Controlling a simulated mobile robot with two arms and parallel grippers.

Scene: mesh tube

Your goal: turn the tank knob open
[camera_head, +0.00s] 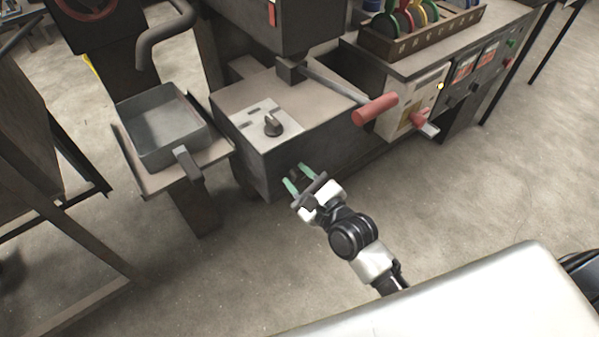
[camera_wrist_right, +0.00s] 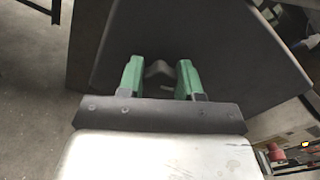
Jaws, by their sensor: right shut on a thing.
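The tank knob (camera_wrist_right: 158,72) is a small grey knob on the dark front face of a metal cabinet (camera_head: 265,165). My right gripper (camera_head: 298,180) has green fingers and reaches that face from the front. In the right wrist view, the fingers (camera_wrist_right: 159,80) stand on either side of the knob, and the gripper is shut on it. In the head view the knob is mostly hidden by the fingers. My left gripper is not in view.
Another black knob (camera_head: 272,126) sits on a light plate on the cabinet top. A red-handled lever (camera_head: 375,109) sticks out above, to the right. A grey tray (camera_head: 165,130) stands at the left. The floor in front is clear.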

